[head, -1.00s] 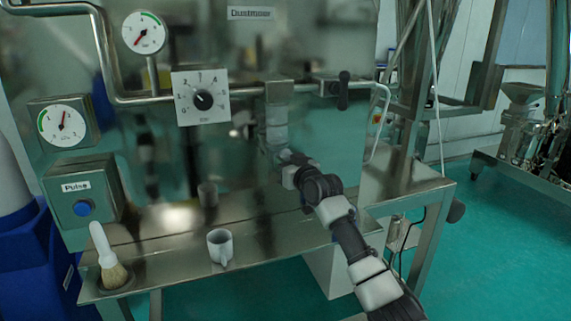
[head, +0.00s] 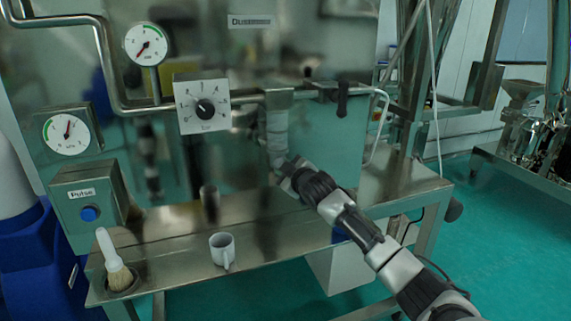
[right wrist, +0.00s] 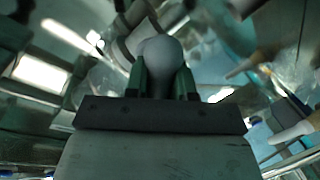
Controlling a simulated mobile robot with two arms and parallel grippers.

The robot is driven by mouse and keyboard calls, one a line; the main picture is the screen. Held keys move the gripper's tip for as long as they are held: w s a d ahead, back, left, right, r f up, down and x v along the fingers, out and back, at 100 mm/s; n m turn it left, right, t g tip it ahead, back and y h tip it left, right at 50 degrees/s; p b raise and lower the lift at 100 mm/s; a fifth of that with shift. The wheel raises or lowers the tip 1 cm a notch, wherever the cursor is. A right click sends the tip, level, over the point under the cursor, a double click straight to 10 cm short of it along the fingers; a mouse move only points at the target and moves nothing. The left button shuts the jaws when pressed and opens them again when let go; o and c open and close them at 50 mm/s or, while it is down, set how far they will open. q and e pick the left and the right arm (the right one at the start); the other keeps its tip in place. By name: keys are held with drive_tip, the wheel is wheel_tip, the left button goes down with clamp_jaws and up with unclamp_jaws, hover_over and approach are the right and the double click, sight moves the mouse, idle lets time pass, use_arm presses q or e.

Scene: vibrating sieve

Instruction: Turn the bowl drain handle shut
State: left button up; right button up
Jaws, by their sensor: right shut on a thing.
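My right gripper (right wrist: 163,85) is shut on a grey, rounded knob (right wrist: 162,56), which shows between the two green-edged fingers in the right wrist view. In the head view my right arm reaches in from the lower right, and its hand (head: 284,172) is close to the shiny metal panel above the table. The fingertips and the held knob are too small and blurred there to tell apart. I cannot tell for sure that the knob is the bowl drain handle, nor its turn angle. My left gripper is not in view.
A dial box (head: 203,103) and black lever (head: 342,100) are along the panel's pipe. A white mug (head: 222,250) and brush (head: 116,264) stand on the metal table (head: 175,262), left of my arm. A pulse button box (head: 88,205) is at left.

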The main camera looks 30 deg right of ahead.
drive_tip(key=n+h+p, duration=0.1)
drive_tip(key=n+p, duration=0.2)
drive_tip(key=n, duration=0.1)
drive_tip(key=shift+r+n+g, duration=0.15)
drive_tip(key=shift+n+g, duration=0.15)
drive_tip(key=shift+g, duration=0.1)
drive_tip(key=shift+f+n+h+p, duration=0.2)
drive_tip(key=shift+n+h+p, duration=0.4)
drive_tip(key=shift+n+p, duration=0.7)
drive_tip(key=shift+n, duration=0.3)
drive_tip(key=o, duration=0.9)
drive_tip(key=shift+s, duration=0.1)
drive_tip(key=b+v, duration=0.4)
drive_tip(key=v, duration=0.6)
drive_tip(key=shift+s+a, duration=0.2)
drive_tip(key=shift+s, duration=0.05)
